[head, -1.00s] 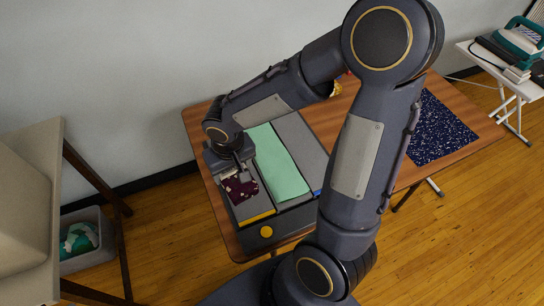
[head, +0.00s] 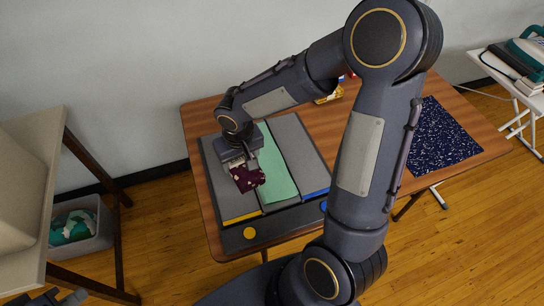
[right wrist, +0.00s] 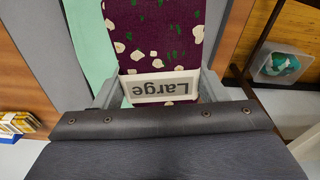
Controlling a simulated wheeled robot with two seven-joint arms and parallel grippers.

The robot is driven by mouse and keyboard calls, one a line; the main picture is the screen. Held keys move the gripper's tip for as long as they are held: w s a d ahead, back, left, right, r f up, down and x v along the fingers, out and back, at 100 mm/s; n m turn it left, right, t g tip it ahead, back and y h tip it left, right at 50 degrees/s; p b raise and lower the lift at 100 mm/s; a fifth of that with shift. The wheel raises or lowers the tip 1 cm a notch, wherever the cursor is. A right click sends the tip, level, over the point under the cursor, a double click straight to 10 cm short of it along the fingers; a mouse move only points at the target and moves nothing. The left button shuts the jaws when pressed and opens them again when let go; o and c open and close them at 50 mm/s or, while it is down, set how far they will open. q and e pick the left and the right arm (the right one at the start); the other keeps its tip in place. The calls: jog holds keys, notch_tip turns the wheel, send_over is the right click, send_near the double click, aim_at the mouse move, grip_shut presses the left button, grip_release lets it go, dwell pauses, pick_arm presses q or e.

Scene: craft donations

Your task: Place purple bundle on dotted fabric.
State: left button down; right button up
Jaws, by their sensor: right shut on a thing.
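The purple bundle (head: 248,178) is dark plum with cream and green spots. My right gripper (head: 238,160) is shut on its end, at a white band reading "Large" (right wrist: 162,88), upside down in the right wrist view. The bundle (right wrist: 155,30) appears raised over the grey sorting board, partly covering its mint green strip (head: 272,160). The dotted fabric (head: 438,138) is navy with white specks and lies flat at the table's right end, bare where visible; my right arm passes close to its left edge. The tip of my left gripper (head: 58,298) shows at the bottom left; its jaws are unclear.
The grey board (head: 300,150) has yellow and blue front edges. Yellow packets (head: 327,97) lie at the table's back, partly behind my arm. A grey bin (head: 90,225) with teal and white cloth stands left on the floor. A white side table (head: 508,85) stands far right.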

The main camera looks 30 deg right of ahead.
jog(key=s+r+m+b, duration=0.2)
jog(key=s+r, duration=0.4)
jog(key=s, duration=0.3)
jog(key=w+d+f+p, duration=0.1)
jog(key=w+d+f, duration=0.7)
jog(key=w+f, duration=0.1)
jog(key=shift+d+f+p, duration=0.1)
jog(key=shift+f+p, duration=0.05)
jog(key=shift+p, duration=0.2)
jog(key=shift+w+d+f, duration=0.15)
jog(key=shift+f, duration=0.1)
notch_tip(320, 180, down, 3)
jog(key=shift+w+f, duration=0.1)
